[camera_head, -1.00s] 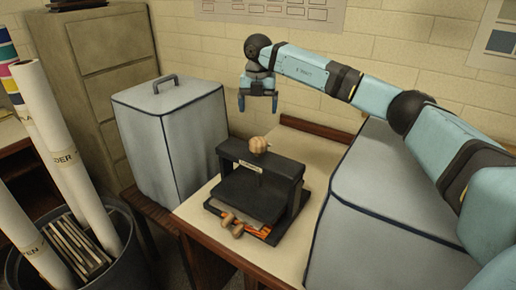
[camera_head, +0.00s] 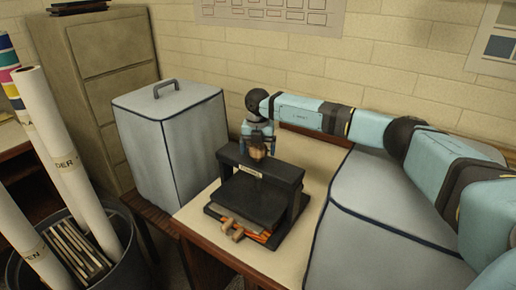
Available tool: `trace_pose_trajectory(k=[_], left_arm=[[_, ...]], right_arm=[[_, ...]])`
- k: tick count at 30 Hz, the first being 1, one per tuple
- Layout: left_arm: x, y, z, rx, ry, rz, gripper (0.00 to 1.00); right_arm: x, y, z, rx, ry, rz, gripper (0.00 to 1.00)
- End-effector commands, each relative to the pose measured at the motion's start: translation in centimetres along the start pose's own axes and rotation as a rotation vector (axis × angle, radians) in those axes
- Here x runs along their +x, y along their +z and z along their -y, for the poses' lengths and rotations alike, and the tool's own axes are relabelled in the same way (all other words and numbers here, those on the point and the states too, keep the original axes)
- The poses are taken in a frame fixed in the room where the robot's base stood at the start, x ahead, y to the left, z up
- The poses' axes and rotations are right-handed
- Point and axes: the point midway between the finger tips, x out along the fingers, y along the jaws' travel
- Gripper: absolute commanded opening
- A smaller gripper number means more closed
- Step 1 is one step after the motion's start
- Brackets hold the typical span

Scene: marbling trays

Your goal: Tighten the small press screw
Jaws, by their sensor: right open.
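The small black press (camera_head: 253,207) stands on the table between two grey covered boxes. Its press screw has a wooden knob (camera_head: 257,152) on top of the crossbar, now partly hidden by my right gripper. My right gripper (camera_head: 257,146) points down over the knob, with its fingers around or beside it; I cannot tell whether they touch it. It is open. My left gripper is not in view.
A grey covered box (camera_head: 172,140) with a handle stands close left of the press. Another grey covered box (camera_head: 375,225) is close on the right. Small wooden pieces (camera_head: 232,228) lie at the press front. A bin (camera_head: 70,262) holds paper rolls.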

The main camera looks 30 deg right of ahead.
Motion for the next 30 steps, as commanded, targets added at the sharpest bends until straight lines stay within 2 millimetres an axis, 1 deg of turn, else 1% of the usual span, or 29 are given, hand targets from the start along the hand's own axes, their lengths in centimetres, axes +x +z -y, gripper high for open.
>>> trace_pose_trajectory(k=[3,5,6,8,9,10,20,26,30], left_arm=[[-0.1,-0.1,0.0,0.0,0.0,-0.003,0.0],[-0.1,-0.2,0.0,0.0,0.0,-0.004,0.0],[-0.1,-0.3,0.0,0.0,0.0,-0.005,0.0],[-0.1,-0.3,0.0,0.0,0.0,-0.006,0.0],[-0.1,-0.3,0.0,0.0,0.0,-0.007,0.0],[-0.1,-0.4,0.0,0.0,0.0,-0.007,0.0],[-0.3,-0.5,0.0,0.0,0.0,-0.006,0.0],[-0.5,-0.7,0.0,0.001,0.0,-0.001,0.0],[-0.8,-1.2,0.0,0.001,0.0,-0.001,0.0]], right_arm=[[0.0,0.0,0.0,0.0,0.0,0.0,0.89],[0.0,0.0,0.0,0.0,0.0,0.0,0.75],[0.0,0.0,0.0,0.0,0.0,0.0,0.66],[0.0,0.0,0.0,0.0,0.0,0.0,0.52],[0.0,0.0,0.0,0.0,0.0,0.0,0.43],[0.0,0.0,0.0,0.0,0.0,0.0,0.39],[-0.1,0.0,0.0,0.039,-0.001,0.0,0.39],[-0.2,0.0,0.0,0.146,-0.001,0.0,0.39],[-0.2,0.0,0.0,0.262,-0.001,-0.001,0.39]])
